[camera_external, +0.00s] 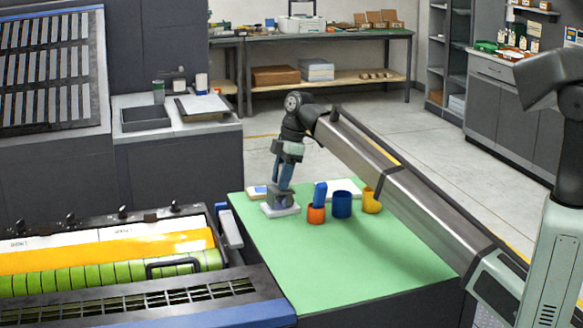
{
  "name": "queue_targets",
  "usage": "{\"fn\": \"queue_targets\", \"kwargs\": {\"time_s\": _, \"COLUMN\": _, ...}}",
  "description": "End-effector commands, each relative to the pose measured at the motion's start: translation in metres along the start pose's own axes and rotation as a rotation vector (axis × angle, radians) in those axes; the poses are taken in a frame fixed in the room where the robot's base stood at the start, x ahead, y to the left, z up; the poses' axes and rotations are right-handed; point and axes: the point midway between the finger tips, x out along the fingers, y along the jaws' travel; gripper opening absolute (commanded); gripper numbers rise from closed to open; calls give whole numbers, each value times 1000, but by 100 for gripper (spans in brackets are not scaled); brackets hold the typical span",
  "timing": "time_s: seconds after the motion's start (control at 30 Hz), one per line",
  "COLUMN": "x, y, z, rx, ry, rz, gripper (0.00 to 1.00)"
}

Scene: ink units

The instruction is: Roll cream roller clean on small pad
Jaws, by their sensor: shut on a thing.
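My gripper (280,194) points down at the left part of the green table top, at a small white pad (293,211). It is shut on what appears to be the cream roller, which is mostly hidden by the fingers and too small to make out. The held thing is low, at the pad's surface; I cannot tell for certain whether it touches. The pad lies flat near the table's left edge.
An orange cup (316,215) with a blue item standing in it, a blue cup (342,206) and a yellow cup (371,204) stand right of the pad. A larger white pad (347,185) lies behind them. The front of the green table (350,260) is clear. A press (110,260) stands left.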

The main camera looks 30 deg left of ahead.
Motion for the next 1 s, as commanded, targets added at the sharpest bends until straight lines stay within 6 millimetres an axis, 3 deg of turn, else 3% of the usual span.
{"fn": "queue_targets", "kwargs": {"time_s": 0.5, "x": -5, "y": -1, "z": 24, "rx": 0, "ry": -2, "rz": -4, "gripper": 8}}
{"fn": "queue_targets", "kwargs": {"time_s": 1.0, "x": -2, "y": 0, "z": 1, "rx": 0, "ry": -1, "rz": -2, "gripper": 8}}
